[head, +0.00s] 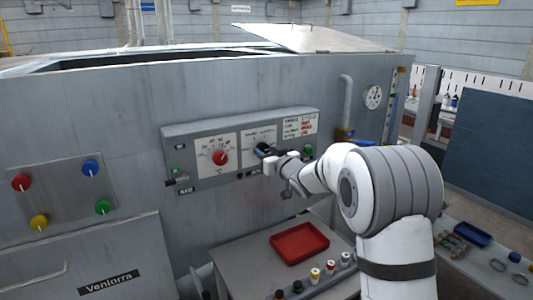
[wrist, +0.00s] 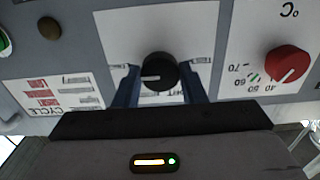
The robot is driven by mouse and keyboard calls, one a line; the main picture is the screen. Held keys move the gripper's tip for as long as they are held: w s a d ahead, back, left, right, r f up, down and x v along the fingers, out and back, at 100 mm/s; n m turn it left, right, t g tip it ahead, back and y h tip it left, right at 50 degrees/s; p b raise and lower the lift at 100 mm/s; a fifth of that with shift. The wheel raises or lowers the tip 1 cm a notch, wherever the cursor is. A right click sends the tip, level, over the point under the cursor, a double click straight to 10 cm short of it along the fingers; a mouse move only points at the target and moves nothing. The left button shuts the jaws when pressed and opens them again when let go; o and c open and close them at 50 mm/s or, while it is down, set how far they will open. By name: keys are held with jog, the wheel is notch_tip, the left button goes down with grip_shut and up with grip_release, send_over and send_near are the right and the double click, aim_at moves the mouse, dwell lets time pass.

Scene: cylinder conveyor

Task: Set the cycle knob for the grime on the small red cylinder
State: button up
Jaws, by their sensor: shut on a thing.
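The black cycle knob (head: 264,150) is on the grey control panel, right of the red temperature knob (head: 219,158). In the upside-down wrist view the black knob (wrist: 159,70) sits between two blue fingers, its white mark pointing left. My gripper (head: 269,158) is shut on it, and the fingers also show in the wrist view (wrist: 160,82). The knob's scale is mostly covered by knob and fingers.
A cycle card (head: 299,126) with black and red lines is right of the knob; it also shows in the wrist view (wrist: 62,90). A red tray (head: 299,243) lies on the bench. Green buttons and a lever sit on the panel. A gauge (head: 374,96) is farther right.

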jog(key=shift+f+n+b, duration=0.15)
jog(key=shift+n+b, duration=0.15)
jog(key=shift+b, duration=0.15)
jog(key=n+b, duration=0.1)
jog(key=b, duration=0.1)
jog(key=shift+f+n+b, duration=0.15)
jog(key=shift+n+b, duration=0.2)
jog(key=shift+n, duration=0.05)
jog(key=n+b, duration=0.2)
jog(key=b, duration=0.1)
jog(key=shift+n, duration=0.3)
jog(key=n+b, duration=0.3)
jog(key=shift+n, duration=0.3)
jog(key=shift+r+n+b, duration=0.2)
jog(key=shift+n+b, duration=0.85)
jog(key=shift+n, duration=0.45)
jog(key=o, duration=1)
jog(key=shift+r, duration=0.1)
